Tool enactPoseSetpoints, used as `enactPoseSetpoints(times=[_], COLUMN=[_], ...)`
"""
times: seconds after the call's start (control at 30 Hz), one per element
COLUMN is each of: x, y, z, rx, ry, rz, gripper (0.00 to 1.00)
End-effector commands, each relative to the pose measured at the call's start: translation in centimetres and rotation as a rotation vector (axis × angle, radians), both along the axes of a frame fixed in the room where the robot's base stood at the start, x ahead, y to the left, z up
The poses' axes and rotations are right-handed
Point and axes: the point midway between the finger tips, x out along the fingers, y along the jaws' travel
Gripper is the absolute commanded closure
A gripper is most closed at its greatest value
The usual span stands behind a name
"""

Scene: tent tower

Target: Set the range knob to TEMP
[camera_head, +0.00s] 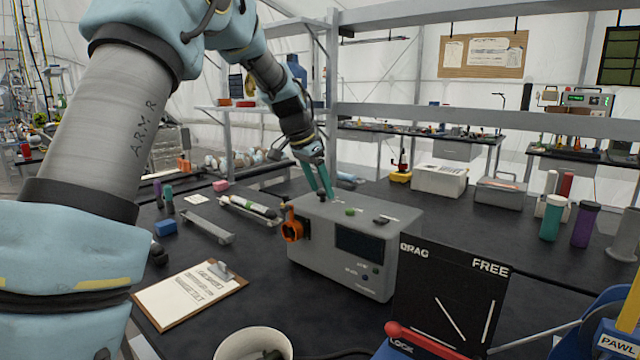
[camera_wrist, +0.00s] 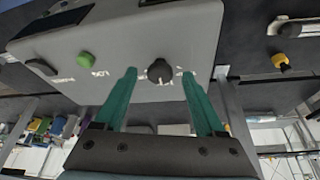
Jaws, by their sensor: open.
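The grey instrument box (camera_head: 345,265) stands on the dark bench with a dark screen on its front. In the wrist view its top panel (camera_wrist: 125,35) carries a round black knob (camera_wrist: 159,71) with small white lettering around it, likely the range knob. The lettering is too small to read surely, and I cannot tell where the knob points. My gripper (camera_head: 322,194) is over the far part of the box top, teal fingers pointing down. In the wrist view the open fingers stand left and right of the knob with gaps; contact is not visible.
A green button (camera_head: 352,211) and a dark part (camera_head: 381,220) sit on the box top. An orange part (camera_head: 293,226) projects from its left side. A black DRAG/FREE panel (camera_head: 450,290) stands at front right. A clipboard (camera_head: 190,292) and white cup (camera_head: 252,345) are in front.

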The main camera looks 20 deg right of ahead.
Motion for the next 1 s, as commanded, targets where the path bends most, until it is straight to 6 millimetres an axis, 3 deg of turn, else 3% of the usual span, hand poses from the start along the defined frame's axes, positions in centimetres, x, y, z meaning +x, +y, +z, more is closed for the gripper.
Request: enactPoseSetpoints(times=[0.23,0.83,1.0], x=[-0.02,-0.03,-0.03], y=[-0.02,-0.01,-0.01], z=[-0.09,-0.06,-0.06], rx=[0.0,0.001,0.001], ry=[0.0,0.001,0.001], rz=[0.0,0.0,0.0], gripper=[0.29,0.97,1.0])
